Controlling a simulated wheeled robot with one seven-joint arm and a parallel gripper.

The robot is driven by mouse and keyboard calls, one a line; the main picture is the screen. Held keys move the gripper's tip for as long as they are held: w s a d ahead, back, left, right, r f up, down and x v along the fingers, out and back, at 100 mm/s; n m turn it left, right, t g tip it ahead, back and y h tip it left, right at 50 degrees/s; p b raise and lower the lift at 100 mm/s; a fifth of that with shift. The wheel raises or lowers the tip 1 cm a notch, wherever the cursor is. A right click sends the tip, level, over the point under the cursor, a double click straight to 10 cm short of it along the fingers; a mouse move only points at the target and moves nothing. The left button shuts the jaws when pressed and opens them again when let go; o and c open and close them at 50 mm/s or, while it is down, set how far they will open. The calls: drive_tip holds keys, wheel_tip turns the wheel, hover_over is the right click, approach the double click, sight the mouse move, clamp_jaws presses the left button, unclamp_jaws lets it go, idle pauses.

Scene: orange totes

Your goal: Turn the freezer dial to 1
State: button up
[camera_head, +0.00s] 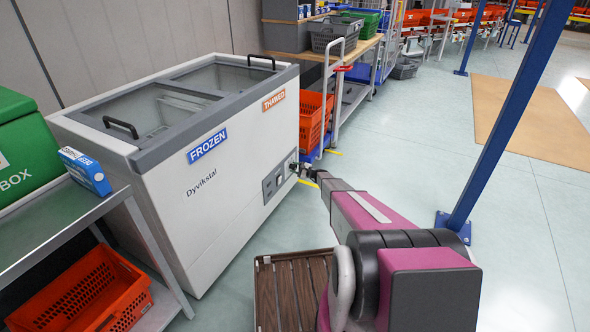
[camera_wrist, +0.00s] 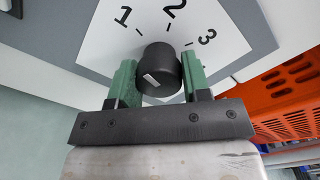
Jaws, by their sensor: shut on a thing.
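The white chest freezer (camera_head: 190,200) stands left of centre in the head view, with a "FROZEN" sign and a grey control panel (camera_head: 274,183) low on its front. In the wrist view the black round dial (camera_wrist: 160,66) sits on a white plate (camera_wrist: 105,48) marked 1, 2 and 3. A short white mark shows on the lower left of the dial's face; which number it lines up with is not clear. My gripper (camera_wrist: 160,75) has its green fingers on either side of the dial, shut on it. In the head view my gripper (camera_head: 304,170) is small, at the panel's right edge.
An orange tote (camera_head: 312,120) stands just right of the freezer, and an orange tote (camera_wrist: 285,95) is close on the right in the wrist view. A blue post (camera_head: 500,120) rises at the right. The floor (camera_head: 400,150) between is mostly clear.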

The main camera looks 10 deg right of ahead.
idle(0.4)
drive_tip(key=o, duration=0.9)
drive_tip(key=v, duration=1)
drive_tip(key=shift+s+d, duration=0.25)
drive_tip(key=shift+d, duration=0.05)
